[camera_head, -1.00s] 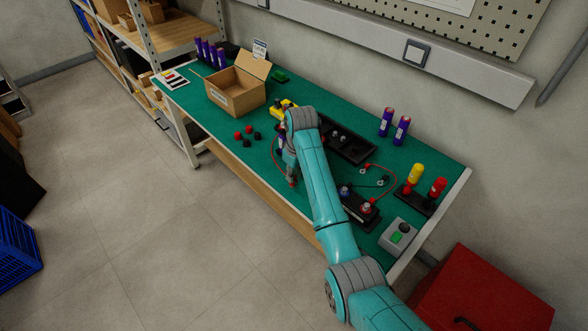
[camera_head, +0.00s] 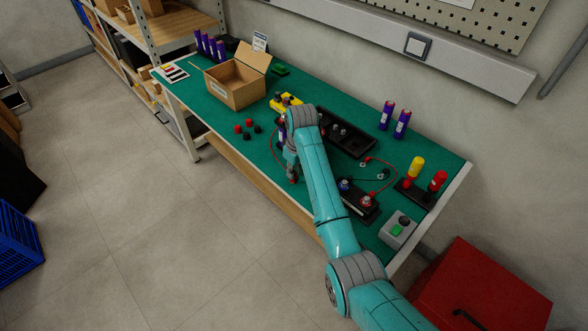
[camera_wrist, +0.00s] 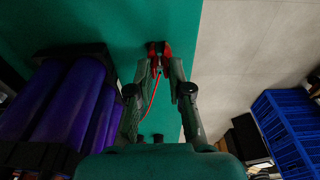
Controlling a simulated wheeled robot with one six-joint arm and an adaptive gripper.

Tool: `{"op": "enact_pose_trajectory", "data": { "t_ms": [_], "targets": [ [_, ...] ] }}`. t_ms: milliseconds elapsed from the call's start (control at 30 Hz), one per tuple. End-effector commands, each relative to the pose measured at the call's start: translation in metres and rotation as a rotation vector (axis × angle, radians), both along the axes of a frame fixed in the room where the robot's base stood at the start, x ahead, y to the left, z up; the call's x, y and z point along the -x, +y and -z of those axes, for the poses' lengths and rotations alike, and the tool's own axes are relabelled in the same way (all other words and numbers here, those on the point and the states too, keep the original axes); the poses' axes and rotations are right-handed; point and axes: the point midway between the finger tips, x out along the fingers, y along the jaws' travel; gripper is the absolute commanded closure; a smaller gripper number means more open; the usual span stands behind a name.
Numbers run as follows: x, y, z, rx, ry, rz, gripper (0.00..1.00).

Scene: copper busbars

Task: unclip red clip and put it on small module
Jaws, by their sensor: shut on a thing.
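My gripper (camera_wrist: 159,65) is shut on the red clip (camera_wrist: 166,50) in the wrist view, with a thin red lead trailing from it. In the head view my gripper (camera_head: 292,172) hangs near the table's front edge, with the clip a small red spot at its tip. A black holder with purple cells (camera_wrist: 72,105) stands close to the left of the gripper in the wrist view; the arm mostly hides it in the head view. A black module with terminals (camera_head: 358,201) lies right of the arm. I cannot tell which module is the small one.
The green table (camera_head: 205,112) carries an open cardboard box (camera_head: 232,92), red and black caps (camera_head: 247,128), a long black tray (camera_head: 345,140) and a grey button box (camera_head: 398,232). Two purple cells (camera_head: 395,118) stand at the back. A red cabinet (camera_head: 490,290) stands at right.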

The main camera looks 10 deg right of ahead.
Motion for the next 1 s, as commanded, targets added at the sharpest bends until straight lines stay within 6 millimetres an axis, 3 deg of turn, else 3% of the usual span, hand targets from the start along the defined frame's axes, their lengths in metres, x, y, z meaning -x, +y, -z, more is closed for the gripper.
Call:
{"op": "enact_pose_trajectory", "data": {
  "t_ms": [233,267,367,667,1000],
  "targets": [
    [0.0,0.0,0.001,0.0,0.0,0.0,1.0],
    [0.0,0.0,0.001,0.0,0.0,0.0,0.74],
    [0.0,0.0,0.001,0.0,0.0,0.0,0.52],
    [0.0,0.0,0.0,0.0,0.0,0.0,0.52],
    [0.0,0.0,-0.027,-0.001,-0.001,0.0,0.52]
  ]
}}
